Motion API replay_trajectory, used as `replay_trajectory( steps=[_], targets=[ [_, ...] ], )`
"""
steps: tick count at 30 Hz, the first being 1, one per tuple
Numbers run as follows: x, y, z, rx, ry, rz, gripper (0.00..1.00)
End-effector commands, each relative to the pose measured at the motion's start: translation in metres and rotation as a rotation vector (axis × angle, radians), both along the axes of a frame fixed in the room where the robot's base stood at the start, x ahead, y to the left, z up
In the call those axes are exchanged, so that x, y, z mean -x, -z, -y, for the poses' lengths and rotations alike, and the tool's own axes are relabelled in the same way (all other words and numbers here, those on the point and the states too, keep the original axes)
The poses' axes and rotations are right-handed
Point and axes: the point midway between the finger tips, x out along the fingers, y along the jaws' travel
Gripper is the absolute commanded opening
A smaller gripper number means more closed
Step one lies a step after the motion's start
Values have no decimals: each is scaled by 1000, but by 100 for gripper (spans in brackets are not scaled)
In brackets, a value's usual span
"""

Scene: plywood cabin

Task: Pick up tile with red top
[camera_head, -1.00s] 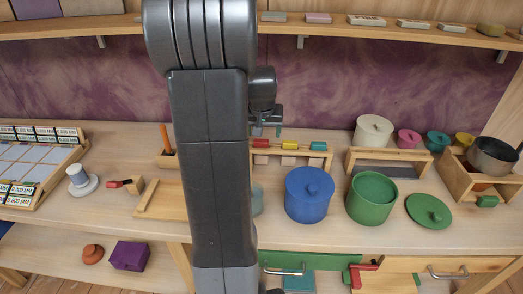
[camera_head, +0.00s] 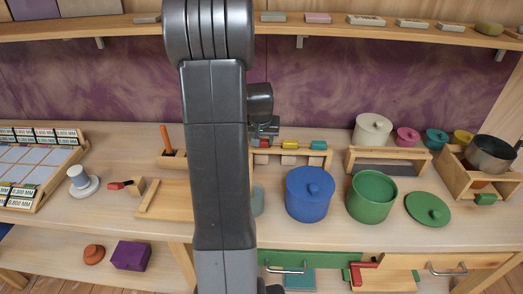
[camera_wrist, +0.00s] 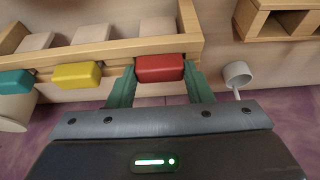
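The tile with the red top (camera_wrist: 160,68) stands at the end of a wooden rack (camera_wrist: 110,49), in line with a yellow-topped tile (camera_wrist: 77,75) and a teal-topped tile (camera_wrist: 14,82). My gripper (camera_wrist: 160,80) is open, with one green finger on each side of the red tile, close to its ends. I cannot tell whether the fingers touch it. In the head view, my gripper (camera_head: 265,130) is over the rack's left end and partly hides the red tile. The yellow (camera_head: 290,145) and teal tiles stand to its right.
A wooden tray (camera_head: 165,200) lies to the left. A small white cup (camera_wrist: 237,74) is near the right finger in the wrist view.

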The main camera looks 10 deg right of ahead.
Motion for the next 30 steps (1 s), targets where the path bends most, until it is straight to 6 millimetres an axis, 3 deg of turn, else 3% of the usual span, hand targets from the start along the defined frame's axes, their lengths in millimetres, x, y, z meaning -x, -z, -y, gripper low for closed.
replay_trajectory(
  steps=[3, 13, 24, 30],
  targets=[
    [0, 0, 0, 0, 0, 0, 29],
    [-1, -7, 0, 1, 0, 3, 28],
    [-1, -75, 0, 1, 0, 5, 28],
    [0, -97, 0, 1, 0, 2, 28]
  ],
)
